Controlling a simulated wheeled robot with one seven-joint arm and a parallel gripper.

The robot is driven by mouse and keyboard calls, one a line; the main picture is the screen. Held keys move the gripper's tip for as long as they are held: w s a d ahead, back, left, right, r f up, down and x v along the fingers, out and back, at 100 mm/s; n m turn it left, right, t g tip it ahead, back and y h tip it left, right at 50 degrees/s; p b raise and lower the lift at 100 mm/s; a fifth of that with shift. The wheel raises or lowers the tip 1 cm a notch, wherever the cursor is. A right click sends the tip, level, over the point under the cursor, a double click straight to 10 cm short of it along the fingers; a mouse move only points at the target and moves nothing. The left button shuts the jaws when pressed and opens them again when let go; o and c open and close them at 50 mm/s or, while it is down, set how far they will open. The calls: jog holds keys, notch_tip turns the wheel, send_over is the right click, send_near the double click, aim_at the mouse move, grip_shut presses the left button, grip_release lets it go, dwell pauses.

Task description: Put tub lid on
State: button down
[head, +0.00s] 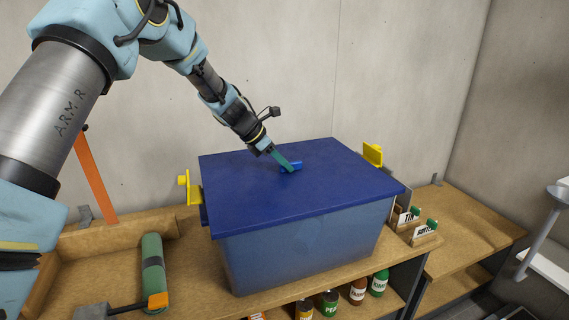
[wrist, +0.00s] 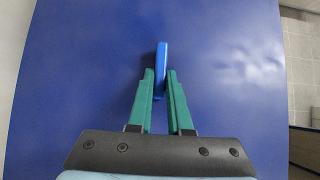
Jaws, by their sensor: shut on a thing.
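The blue tub lid (head: 317,197) lies across the top of the translucent blue tub (head: 300,250), which stands on the wooden workbench. From this view it looks level and close to the rim; I cannot tell whether it is fully seated. A yellow latch stands out at the left end (head: 188,188) and another at the right end (head: 373,154). My gripper (head: 284,165) is shut on the lid's bright blue handle (head: 294,167). In the wrist view the teal fingers (wrist: 160,88) are around the handle (wrist: 161,62), above the lid's flat top (wrist: 80,80).
Small labelled boxes (head: 424,234) sit right of the tub.

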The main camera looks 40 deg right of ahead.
jog(key=c, duration=0.8)
grip_release()
jog(key=shift+o, duration=0.2)
jog(key=shift+f, duration=0.1)
jog(key=b+v, duration=0.3)
jog(key=v, duration=0.8)
